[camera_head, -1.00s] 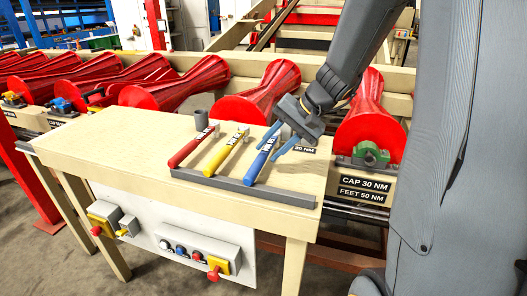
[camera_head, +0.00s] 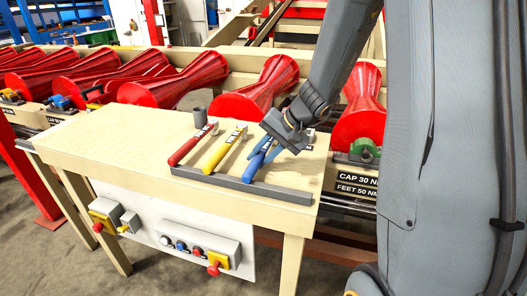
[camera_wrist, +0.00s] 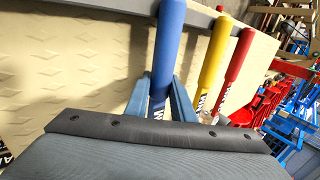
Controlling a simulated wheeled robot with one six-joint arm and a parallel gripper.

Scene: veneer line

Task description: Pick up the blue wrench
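The blue wrench (camera_head: 256,162) lies on the wooden table, with its handle end toward the grey rail at the front edge. A yellow wrench (camera_head: 222,153) and a red wrench (camera_head: 187,149) lie to its left. My gripper (camera_head: 267,156) is low over the blue wrench and hides its far part. In the wrist view my gripper (camera_wrist: 161,78) has its two blue fingers on either side of the blue handle (camera_wrist: 169,35). The fingers look spread, with a narrow gap on the right side. The yellow (camera_wrist: 215,50) and red (camera_wrist: 238,60) handles are to the right.
The grey rail (camera_head: 240,190) runs along the front of the wooden table (camera_head: 110,135). A small grey cup (camera_head: 200,117) stands behind the wrenches. Red rollers (camera_head: 180,80) line the back. The table's left part is clear.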

